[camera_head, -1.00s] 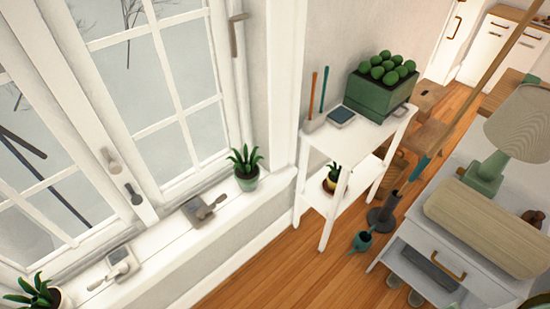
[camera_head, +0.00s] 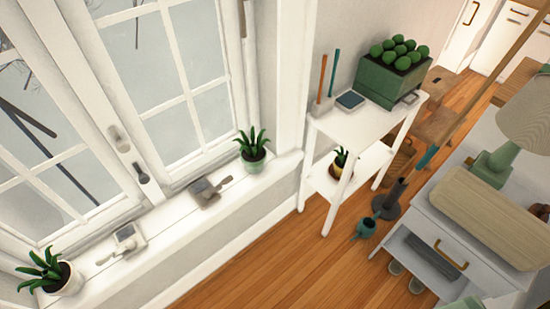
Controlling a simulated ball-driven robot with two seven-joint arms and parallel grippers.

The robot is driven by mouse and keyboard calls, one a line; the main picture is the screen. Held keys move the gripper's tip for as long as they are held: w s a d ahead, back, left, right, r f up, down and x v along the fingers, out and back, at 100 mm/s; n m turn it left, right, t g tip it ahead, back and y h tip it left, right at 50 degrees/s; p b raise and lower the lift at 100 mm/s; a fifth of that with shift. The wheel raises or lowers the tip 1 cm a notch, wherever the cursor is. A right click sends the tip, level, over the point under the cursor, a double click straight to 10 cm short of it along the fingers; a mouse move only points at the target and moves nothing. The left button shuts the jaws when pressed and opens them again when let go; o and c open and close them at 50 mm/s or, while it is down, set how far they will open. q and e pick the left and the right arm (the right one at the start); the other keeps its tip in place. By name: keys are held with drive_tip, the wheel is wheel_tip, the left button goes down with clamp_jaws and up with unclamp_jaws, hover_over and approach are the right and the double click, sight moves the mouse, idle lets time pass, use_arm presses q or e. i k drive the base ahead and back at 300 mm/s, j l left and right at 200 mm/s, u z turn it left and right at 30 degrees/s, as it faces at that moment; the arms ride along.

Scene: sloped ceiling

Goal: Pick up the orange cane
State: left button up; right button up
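A thin orange stick (camera_head: 322,77), the only orange cane-like thing I see, stands upright in a small grey holder (camera_head: 322,106) on top of a white shelf stand (camera_head: 362,122). A similar teal stick (camera_head: 333,73) stands just to its right, in or beside the same holder. The orange stick's lower end is hidden in the holder. Neither of my grippers is in view, and nothing is touching the stick.
A green planter (camera_head: 385,82) of round green plants and a small dark-topped box (camera_head: 350,100) share the shelf top. A dark floor stand (camera_head: 390,205) and teal watering can (camera_head: 366,228) are near a white drawer cabinet (camera_head: 425,235). Wooden floor (camera_head: 290,260) is clear in front.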

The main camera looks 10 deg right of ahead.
sight(325, 57)
drive_tip(key=u, duration=1.8)
drive_tip(key=z, duration=0.45)
drive_tip(key=l+z, duration=0.15)
drive_tip(key=z, duration=0.25)
drive_tip(key=l+z, duration=0.1)
drive_tip(key=z, duration=0.75)
drive_tip(key=l+z, duration=0.1)
drive_tip(key=z, duration=0.35)
drive_tip(key=i+l+z, duration=0.2)
